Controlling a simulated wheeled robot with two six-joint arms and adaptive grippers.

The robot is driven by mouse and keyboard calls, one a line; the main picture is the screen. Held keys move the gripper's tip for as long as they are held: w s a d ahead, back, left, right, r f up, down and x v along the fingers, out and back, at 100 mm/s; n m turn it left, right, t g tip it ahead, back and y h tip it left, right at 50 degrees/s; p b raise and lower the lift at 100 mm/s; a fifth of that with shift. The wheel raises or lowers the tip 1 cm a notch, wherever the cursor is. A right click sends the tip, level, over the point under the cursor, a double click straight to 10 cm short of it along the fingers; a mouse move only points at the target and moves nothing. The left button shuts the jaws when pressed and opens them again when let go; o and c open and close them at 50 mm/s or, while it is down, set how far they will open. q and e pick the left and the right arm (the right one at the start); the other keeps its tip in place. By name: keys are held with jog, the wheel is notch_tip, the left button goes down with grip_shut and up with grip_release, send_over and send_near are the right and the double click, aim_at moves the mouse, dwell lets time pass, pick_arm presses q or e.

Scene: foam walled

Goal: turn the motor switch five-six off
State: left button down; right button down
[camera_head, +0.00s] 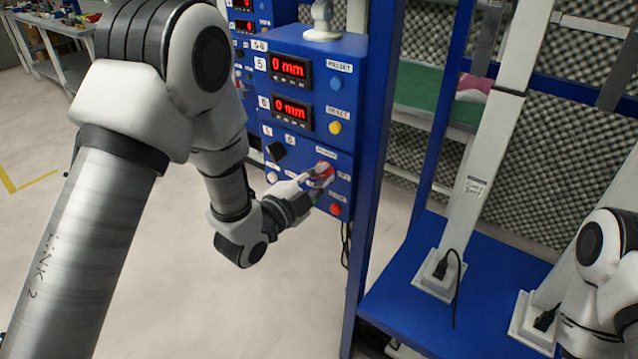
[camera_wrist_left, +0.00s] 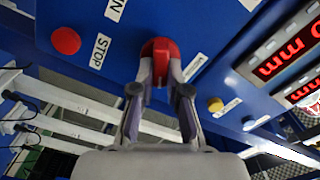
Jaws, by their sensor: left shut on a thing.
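The blue control box (camera_head: 347,56) marked 5-6 stands in the middle of the head view, with two red displays reading 0 mm. The motor switch is a red knob (camera_head: 326,168) on its lower front; it also shows in the left wrist view as a red knob (camera_wrist_left: 160,48). My left gripper (camera_head: 318,180) is shut on this knob, one finger on each side, as the left wrist view (camera_wrist_left: 160,72) shows. The fingers hide part of the knob and I cannot tell its setting. My right gripper is out of view.
A red button (camera_head: 336,209) sits just below the switch; in the wrist view the red button (camera_wrist_left: 66,41) is beside a STOP label. A yellow button (camera_head: 335,128) and a blue button (camera_head: 336,84) are above. A blue frame post (camera_head: 374,150) stands close right.

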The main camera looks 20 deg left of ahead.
pick_arm(q)
jog(key=shift+d+f+m+b, duration=0.1)
jog(key=shift+f+m+b, duration=0.1)
jog(key=shift+m+b, duration=1.05)
jog(key=shift+f+m+b, duration=0.2)
jog(key=shift+m+b, duration=0.55)
jog(key=shift+m, duration=0.9)
jog(key=c, duration=1.2)
grip_release()
jog(key=shift+o, duration=0.2)
jog(key=shift+r, duration=0.1)
jog(key=shift+s, duration=0.1)
jog(key=v, duration=0.7)
jog(key=shift+s, duration=0.15)
